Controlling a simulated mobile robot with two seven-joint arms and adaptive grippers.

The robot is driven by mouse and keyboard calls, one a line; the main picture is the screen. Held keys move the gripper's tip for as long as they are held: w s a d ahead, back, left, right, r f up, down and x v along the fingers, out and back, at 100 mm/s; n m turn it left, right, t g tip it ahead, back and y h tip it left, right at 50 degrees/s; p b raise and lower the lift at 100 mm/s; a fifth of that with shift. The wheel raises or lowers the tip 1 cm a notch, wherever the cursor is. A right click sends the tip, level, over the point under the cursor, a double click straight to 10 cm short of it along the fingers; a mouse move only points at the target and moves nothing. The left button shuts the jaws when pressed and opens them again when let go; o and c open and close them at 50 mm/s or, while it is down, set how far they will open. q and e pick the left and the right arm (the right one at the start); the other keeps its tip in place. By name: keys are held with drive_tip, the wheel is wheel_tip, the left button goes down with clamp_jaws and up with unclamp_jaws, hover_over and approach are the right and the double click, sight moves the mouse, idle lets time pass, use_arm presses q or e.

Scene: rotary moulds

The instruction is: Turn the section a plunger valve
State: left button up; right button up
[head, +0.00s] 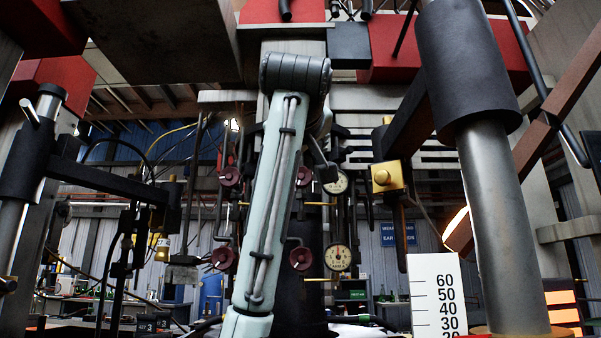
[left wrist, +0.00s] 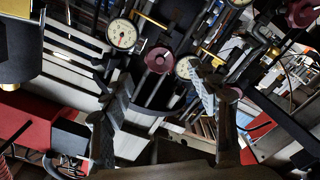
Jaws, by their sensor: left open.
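Several round maroon valve knobs show in the head view: upper left (head: 229,176), upper right (head: 303,176), lower left (head: 223,258) and lower right (head: 301,258). I cannot tell which is the section a plunger valve. My left arm rises in front of them and hides part of the panel; its gripper is mostly hidden behind the arm there. In the left wrist view my left gripper (left wrist: 160,80) is open, with its two fingers apart and nothing held. A maroon knob (left wrist: 159,60) appears between and beyond the fingertips, not gripped. My right gripper is not in view.
Two white dial gauges, upper (head: 338,183) and lower (head: 338,257), sit right of the knobs. A brass-coloured block (head: 388,177) is farther right. A thick grey column (head: 495,190) and a white numbered scale (head: 436,292) stand at right. Rods and pipes crowd the panel.

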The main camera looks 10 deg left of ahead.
use_arm(q)
drive_tip(key=shift+s+d, duration=0.25)
drive_tip(key=shift+s, duration=0.85)
drive_tip(key=shift+s+d, duration=0.2)
drive_tip(key=shift+s, duration=0.85)
